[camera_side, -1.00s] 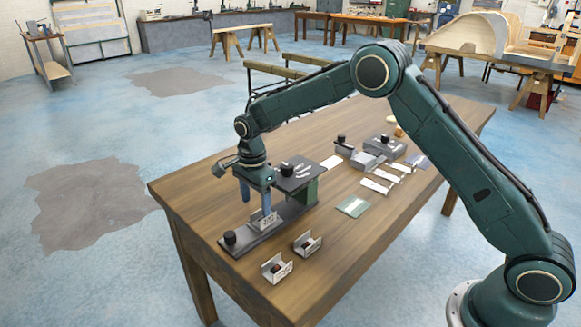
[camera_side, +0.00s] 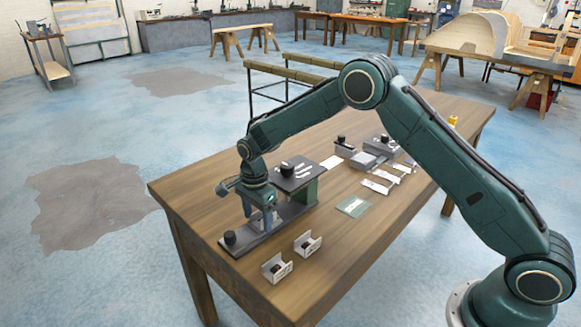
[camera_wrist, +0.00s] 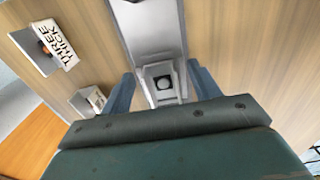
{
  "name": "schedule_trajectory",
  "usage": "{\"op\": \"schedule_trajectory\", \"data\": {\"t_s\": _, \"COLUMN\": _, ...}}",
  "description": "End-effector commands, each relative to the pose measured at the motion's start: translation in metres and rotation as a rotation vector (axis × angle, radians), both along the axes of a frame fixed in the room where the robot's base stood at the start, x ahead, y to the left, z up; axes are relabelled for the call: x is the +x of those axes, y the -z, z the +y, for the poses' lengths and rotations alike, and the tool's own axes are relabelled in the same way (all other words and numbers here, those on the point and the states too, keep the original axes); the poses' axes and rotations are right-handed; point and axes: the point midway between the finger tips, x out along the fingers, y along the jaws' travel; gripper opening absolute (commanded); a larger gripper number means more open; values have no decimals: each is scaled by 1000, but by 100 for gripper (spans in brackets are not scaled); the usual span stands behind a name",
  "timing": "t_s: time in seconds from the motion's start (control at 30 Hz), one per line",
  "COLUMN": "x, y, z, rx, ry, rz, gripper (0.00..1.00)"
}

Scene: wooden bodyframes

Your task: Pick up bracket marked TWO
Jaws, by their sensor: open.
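In the wrist view, a grey bracket (camera_wrist: 153,72) with a dark round part inside lies between my open fingers (camera_wrist: 165,88). It is on a grey metal bar; no marking on it is legible now. In the side view my gripper (camera_side: 260,215) is low over the grey bar (camera_side: 285,222), and its fingers hide most of that bracket. Two other brackets stand on the table: a front one (camera_side: 277,267) and one behind it (camera_side: 308,243).
A black knob (camera_side: 230,238) rises from the bar's near end. A raised dark plate (camera_side: 295,172) stands close behind my gripper. A green plate (camera_side: 353,206), several light metal pieces (camera_side: 377,186) and grey blocks (camera_side: 388,147) lie to the right.

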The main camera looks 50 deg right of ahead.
Motion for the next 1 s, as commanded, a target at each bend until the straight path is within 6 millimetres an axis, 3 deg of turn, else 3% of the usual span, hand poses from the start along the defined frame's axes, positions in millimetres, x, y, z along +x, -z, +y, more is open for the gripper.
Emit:
{"op": "schedule_trajectory", "data": {"t_s": 0.13, "x": 0, "y": 0, "z": 0, "rx": 0, "ry": 0, "rz": 0, "gripper": 58}}
{"op": "schedule_trajectory", "data": {"t_s": 0.3, "x": 0, "y": 0, "z": 0, "rx": 0, "ry": 0, "rz": 0, "gripper": 24}}
{"op": "schedule_trajectory", "data": {"t_s": 0.4, "x": 0, "y": 0, "z": 0, "rx": 0, "ry": 0, "rz": -1, "gripper": 10}}
{"op": "schedule_trajectory", "data": {"t_s": 0.77, "x": 1, "y": -4, "z": 0, "rx": 0, "ry": 0, "rz": -2, "gripper": 9}}
{"op": "schedule_trajectory", "data": {"t_s": 1.0, "x": 1, "y": -24, "z": 0, "rx": 1, "ry": 0, "rz": -4, "gripper": 9}}
